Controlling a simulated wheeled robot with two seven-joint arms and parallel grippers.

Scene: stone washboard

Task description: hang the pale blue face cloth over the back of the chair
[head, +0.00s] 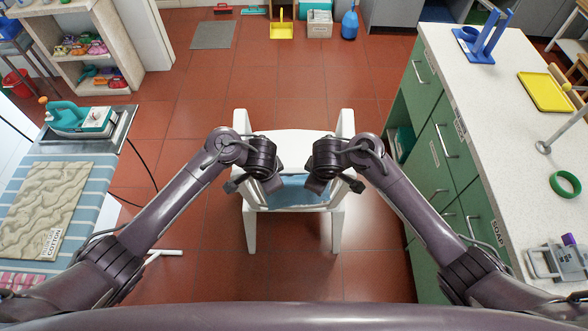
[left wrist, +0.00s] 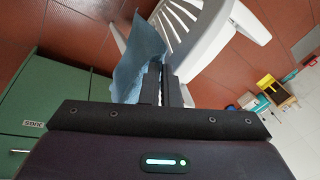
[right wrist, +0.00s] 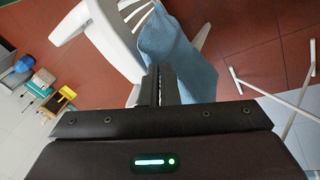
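The pale blue face cloth (head: 300,193) is stretched between my two grippers at the white chair (head: 250,225). My left gripper (head: 268,186) and my right gripper (head: 318,186) are close together above the chair. In the left wrist view the cloth (left wrist: 138,62) hangs at the nearly closed fingers (left wrist: 162,80), beside the slatted chair back (left wrist: 190,22). In the right wrist view the cloth (right wrist: 178,55) hangs from the shut fingers (right wrist: 157,82), close against the slats. My wrists hide part of the cloth, so I cannot tell whether it rests on the back's top edge.
A green cabinet with a pale worktop (head: 480,150) stands on the right. White shelves (head: 95,45) are at the back left. Red tiled floor (head: 180,130) around the chair is clear.

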